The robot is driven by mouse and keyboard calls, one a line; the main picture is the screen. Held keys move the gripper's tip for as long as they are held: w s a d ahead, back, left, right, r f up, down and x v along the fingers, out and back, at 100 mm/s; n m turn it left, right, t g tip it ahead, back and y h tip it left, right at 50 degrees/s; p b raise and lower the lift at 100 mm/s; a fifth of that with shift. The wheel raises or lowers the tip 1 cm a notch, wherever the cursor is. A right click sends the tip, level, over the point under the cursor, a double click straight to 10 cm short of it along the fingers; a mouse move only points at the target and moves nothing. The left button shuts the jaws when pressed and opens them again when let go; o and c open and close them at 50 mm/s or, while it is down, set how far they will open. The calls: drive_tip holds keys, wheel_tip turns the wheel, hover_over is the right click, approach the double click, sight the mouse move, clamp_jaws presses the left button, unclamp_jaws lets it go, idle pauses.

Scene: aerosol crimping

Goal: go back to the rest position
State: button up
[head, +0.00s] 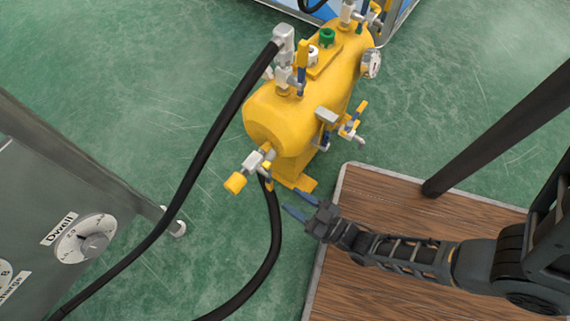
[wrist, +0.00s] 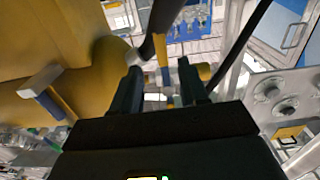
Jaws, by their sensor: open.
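My gripper (head: 297,205) is open and empty, at the end of my arm that reaches in from the right in the head view. Its blue-tipped fingers point left, just below the foot of the yellow tank (head: 290,115). In the wrist view the two dark fingers (wrist: 168,85) stand apart with nothing held between them. The tank fills the left of the wrist view (wrist: 50,45), close to the gripper. Whether the fingers touch the tank's valve or hose fittings cannot be told.
A yellow-handled valve (head: 250,168) sticks out from the tank's near end. Black hoses (head: 205,150) run from the tank toward the lower left. A grey panel with a Dwell dial (head: 85,240) stands at left. A wooden-topped platform (head: 375,215) lies below my arm.

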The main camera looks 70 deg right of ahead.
drive_tip(key=shift+s+a, duration=0.2)
drive_tip(key=shift+s, duration=0.45)
drive_tip(key=s+a+r+n+y+p, duration=0.1)
drive_tip(key=r+p, duration=0.9)
drive_tip(key=r, duration=1.1)
drive_tip(key=s+a+r+n+g+y+p, duration=0.1)
drive_tip(key=r+p, duration=0.9)
drive_tip(key=r, duration=1.2)
drive_tip(key=s+a+r+n+g+y+p, duration=0.1)
drive_tip(key=r+p, duration=1)
drive_tip(key=r, duration=1.1)
drive_tip(key=s+a+y, duration=0.1)
drive_tip(key=a+y, duration=0.1)
drive_tip(key=shift+a+y, duration=0.15)
drive_tip(key=shift+y, duration=0.15)
